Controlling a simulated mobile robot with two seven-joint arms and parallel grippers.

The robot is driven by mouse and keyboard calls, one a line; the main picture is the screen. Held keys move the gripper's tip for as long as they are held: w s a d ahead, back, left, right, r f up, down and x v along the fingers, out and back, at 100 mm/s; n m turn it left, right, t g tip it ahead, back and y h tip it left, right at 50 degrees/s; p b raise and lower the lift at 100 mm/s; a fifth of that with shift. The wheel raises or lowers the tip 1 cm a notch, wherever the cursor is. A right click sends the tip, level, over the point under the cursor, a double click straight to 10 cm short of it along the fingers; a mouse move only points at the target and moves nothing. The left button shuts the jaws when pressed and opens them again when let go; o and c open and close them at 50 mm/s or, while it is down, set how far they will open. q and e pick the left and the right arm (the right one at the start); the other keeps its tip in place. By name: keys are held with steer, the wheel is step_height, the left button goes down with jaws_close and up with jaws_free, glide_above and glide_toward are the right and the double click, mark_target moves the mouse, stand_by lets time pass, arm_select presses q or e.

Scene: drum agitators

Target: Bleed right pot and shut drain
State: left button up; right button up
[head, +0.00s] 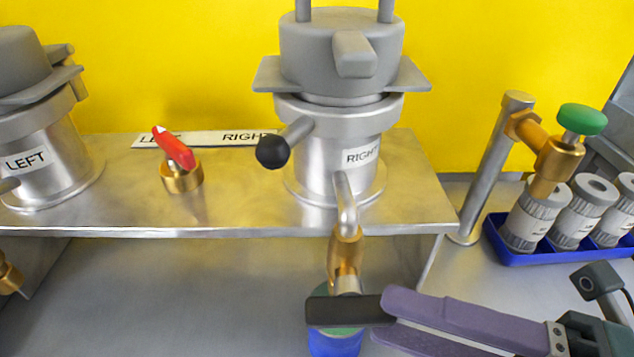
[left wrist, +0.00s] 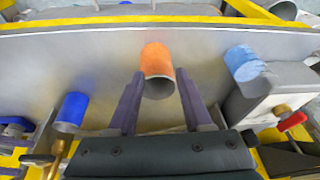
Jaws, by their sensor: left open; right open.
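The right pot (head: 335,150), labelled RIGHT, stands on the metal bench with its lid on. A black-knobbed handle (head: 273,151) sticks out at its front left. Its drain pipe with a brass valve (head: 345,258) hangs over the bench's front edge. A dark bar (head: 345,311), apparently the drain lever, lies crosswise below it. My right gripper (head: 382,318) is open, its purple fingertips at the bar's right end; contact is unclear. A blue container (head: 335,344) stands below, partly hidden. My left gripper (left wrist: 160,76) is open and empty, with an orange cylinder (left wrist: 156,60) beyond its fingers.
A red-handled brass valve (head: 176,158) stands between the pots, pointing up-left. The left pot (head: 45,155) is at left. At right are a green-knobbed brass tap (head: 556,155) and a blue tray (head: 540,256) of several jars. Blue cylinders (left wrist: 72,111) flank the orange one.

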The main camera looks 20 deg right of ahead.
steer(key=v, duration=0.6)
steer(key=shift+s+d, duration=0.2)
steer(key=shift+d, duration=0.1)
steer(key=shift+w, duration=0.1)
